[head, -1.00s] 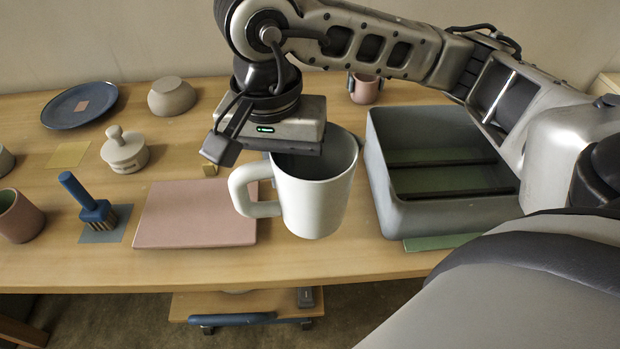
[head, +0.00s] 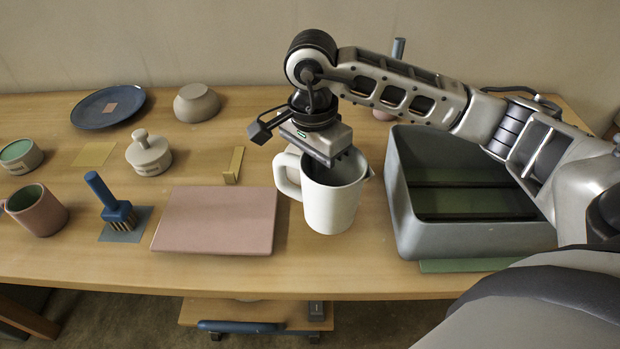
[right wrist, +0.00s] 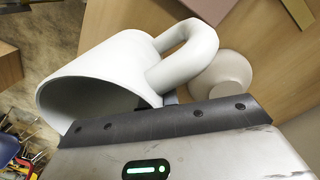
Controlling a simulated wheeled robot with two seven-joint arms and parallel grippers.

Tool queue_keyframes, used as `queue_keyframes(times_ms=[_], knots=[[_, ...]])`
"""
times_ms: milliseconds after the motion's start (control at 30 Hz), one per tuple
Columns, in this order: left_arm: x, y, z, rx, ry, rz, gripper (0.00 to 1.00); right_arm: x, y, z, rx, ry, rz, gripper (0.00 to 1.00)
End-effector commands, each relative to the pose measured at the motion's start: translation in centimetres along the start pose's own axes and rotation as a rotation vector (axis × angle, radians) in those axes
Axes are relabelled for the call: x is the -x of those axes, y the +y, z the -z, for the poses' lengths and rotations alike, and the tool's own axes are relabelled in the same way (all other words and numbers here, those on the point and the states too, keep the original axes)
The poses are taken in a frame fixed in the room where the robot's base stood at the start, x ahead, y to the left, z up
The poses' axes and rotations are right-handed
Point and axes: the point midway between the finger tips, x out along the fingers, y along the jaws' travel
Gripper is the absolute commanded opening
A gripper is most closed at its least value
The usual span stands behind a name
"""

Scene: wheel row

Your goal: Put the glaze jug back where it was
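The glaze jug is a white jug (head: 330,205) with a thick handle on its left and a spout at its right. In the head view it is upright between the pink board and the grey bin. My right gripper (head: 326,162) points down at its rim and is shut on it; the fingertips are hidden. I cannot tell whether the jug's base touches the table. In the right wrist view the jug (right wrist: 95,85) and its handle show just beyond the gripper body. My left gripper is not in view.
The pink board (head: 215,232) lies left of the jug, with a brass bracket (head: 232,168) behind it. The grey bin (head: 470,238) stands close on the right, a green sheet (head: 465,266) at its front. A blue brush (head: 118,213), lidded pot (head: 148,155) and mug (head: 38,212) are further left.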

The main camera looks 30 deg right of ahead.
Motion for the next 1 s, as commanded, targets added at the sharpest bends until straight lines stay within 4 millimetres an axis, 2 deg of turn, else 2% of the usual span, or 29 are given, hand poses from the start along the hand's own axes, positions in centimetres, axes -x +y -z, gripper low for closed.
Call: queue_keyframes(times_ms=[233,433,900,967,1000], knots=[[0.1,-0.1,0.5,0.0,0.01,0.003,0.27,-1.8,-1.6,0.2,0.0,-0.002,-0.001,0.0],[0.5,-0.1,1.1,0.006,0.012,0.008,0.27,-4.3,-1.6,0.2,0.001,-0.002,-0.001,0.0],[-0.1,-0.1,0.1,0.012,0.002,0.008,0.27,-5.3,-1.7,0.2,0.001,0.0,0.002,0.0],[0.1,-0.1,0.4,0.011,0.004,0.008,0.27,-5.1,-1.7,0.2,0.001,-0.001,0.002,0.19],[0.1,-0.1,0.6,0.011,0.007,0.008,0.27,-5.1,-1.7,0.2,0.001,-0.001,0.002,0.24]])
